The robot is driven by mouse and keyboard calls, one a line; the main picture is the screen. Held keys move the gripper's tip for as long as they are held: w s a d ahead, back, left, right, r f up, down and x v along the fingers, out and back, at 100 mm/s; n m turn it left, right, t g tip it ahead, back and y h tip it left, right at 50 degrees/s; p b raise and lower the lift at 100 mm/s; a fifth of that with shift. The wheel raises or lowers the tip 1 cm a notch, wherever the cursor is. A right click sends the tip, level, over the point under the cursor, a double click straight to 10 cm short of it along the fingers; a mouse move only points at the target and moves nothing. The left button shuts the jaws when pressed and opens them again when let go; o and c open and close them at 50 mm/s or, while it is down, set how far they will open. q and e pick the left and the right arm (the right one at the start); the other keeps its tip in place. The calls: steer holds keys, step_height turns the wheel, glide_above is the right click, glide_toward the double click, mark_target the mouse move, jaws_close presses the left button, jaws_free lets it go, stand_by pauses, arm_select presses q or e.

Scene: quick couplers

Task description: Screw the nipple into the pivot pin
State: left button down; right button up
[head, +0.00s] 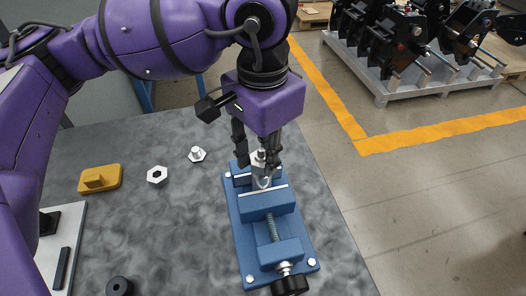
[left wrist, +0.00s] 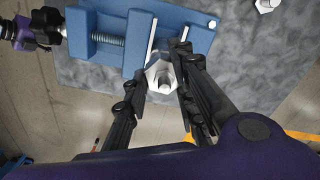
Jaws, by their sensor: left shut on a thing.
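My left gripper (head: 258,160) points down over the blue vise (head: 268,203), shut on a small silver hex fitting, seemingly the nipple (head: 261,156). In the left wrist view the fitting (left wrist: 160,76) sits between the fingertips (left wrist: 166,82), close against the vise jaws. A silver part, seemingly the pivot pin (head: 264,182), shows in the jaws just below the fingers. The fingers hide much of both parts, so I cannot tell whether their threads are engaged. My right gripper is not in view.
A silver hex piece with a stud (head: 197,154), a white hex nut (head: 157,175) and a yellow block (head: 100,178) lie left of the vise on the grey table (head: 180,225). A black cylinder (head: 120,286) stands near the front. The table's right side is bare.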

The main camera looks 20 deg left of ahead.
arm_select(q)
steer(key=shift+f+b, duration=0.3)
steer(key=shift+f, duration=0.1)
steer(key=c, duration=2.2)
jaws_free()
jaws_close()
steer(key=m, duration=0.5)
steer(key=shift+s+m, duration=0.1)
steer(key=shift+m, duration=0.3)
steer(key=o, duration=0.6)
jaws_free()
steer(key=shift+a, duration=0.1)
